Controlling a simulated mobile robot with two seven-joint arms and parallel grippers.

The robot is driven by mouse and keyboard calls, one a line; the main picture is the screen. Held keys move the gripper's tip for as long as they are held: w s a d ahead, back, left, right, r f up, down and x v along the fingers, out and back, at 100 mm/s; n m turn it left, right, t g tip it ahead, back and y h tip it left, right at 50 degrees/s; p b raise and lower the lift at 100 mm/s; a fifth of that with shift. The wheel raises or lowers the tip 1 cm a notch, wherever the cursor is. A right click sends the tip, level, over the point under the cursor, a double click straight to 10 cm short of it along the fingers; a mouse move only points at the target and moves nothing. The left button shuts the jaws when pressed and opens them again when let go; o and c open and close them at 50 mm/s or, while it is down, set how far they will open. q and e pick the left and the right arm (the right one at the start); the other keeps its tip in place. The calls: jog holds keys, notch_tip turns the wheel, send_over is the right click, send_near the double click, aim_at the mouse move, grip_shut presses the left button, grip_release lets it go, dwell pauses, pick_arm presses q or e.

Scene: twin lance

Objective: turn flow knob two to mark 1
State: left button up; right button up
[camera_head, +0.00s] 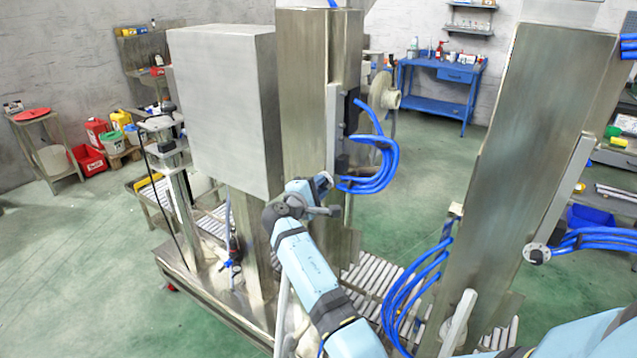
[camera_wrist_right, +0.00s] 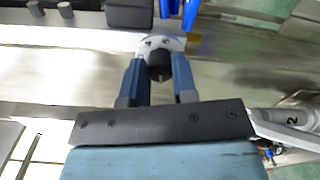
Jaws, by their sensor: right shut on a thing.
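In the wrist view a round black knob (camera_wrist_right: 159,63) stands on a pale round plate (camera_wrist_right: 176,44) with small dark dots. My right gripper (camera_wrist_right: 157,68) has its two blue fingers on either side of the knob and is shut on it. In the head view my right gripper (camera_head: 325,184) is at the side of the left steel column (camera_head: 308,90), beside blue hoses. The knob is hidden there, and I cannot read its pointer or a mark. Another round dial (camera_head: 536,254) with a dark centre is on the right column. My left gripper is not in view.
Blue hoses (camera_head: 376,172) loop close to the right gripper. A large grey box (camera_head: 225,110) stands left of the column. A roller bed (camera_head: 372,274) lies below, between the columns. The right steel column (camera_head: 535,150) carries more blue hoses. Open green floor lies behind.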

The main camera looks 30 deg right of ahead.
jog(key=shift+r, duration=0.1)
dwell(0.4)
jog(key=o, duration=0.9)
jog(key=shift+o, duration=0.2)
